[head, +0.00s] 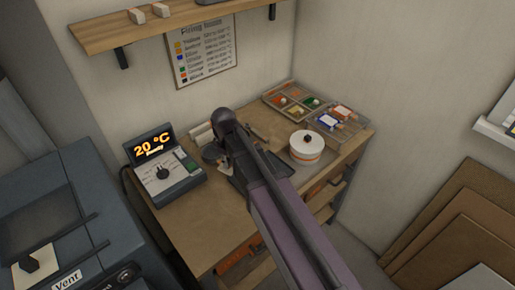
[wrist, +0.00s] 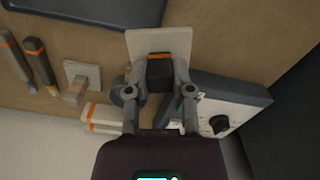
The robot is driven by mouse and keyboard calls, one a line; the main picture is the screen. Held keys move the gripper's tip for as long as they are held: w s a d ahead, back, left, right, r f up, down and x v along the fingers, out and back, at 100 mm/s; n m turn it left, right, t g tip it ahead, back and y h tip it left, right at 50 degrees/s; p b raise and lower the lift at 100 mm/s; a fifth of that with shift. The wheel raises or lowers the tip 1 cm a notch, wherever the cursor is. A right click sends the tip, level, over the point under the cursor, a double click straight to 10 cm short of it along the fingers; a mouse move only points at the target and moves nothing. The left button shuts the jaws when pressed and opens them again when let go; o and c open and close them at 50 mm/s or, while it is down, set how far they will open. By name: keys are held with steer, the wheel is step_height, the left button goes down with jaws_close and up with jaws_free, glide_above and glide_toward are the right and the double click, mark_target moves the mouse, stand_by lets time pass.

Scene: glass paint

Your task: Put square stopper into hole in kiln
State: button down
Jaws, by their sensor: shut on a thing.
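In the wrist view my gripper (wrist: 160,76) is shut on the dark, orange-banded handle of a square stopper (wrist: 160,38). The stopper's pale square plate shows beyond the fingertips, over the wooden worktop; whether it touches the wood I cannot tell. In the head view my arm hides the gripper and the stopper. The blue-grey kiln (head: 105,215) stands at the left. On it, beside a "Vent" label, is a pale square plate with a dark knob (head: 34,264). I cannot make out an open hole in the kiln.
A controller (head: 165,178) reading 20 °C stands on the worktop (head: 222,228) between kiln and arm. A smaller pale stopper-like piece (wrist: 76,82) and brush-like tools (wrist: 38,66) lie near the gripper. A white lidded pot (head: 306,149) and paint trays (head: 297,100) are at right.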

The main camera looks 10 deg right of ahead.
steer(key=shift+w, duration=0.1)
steer(key=shift+w+d+r, duration=0.1)
steer(key=shift+w+d, duration=0.05)
steer(key=shift+w, duration=0.15)
steer(key=w+d+r+m+p, duration=0.2)
steer(key=w+d, duration=0.8)
steer(key=m+p, duration=0.1)
steer(key=m, duration=0.1)
glide_above(278, 149)
steer(key=shift+r, duration=0.45)
steer(key=shift+f, duration=0.1)
step_height(278, 149, down, 6)
steer(key=b, duration=0.6)
steer(key=shift+f, duration=0.15)
steer(key=shift+f+b, duration=1.8)
steer(key=shift+b, duration=0.15)
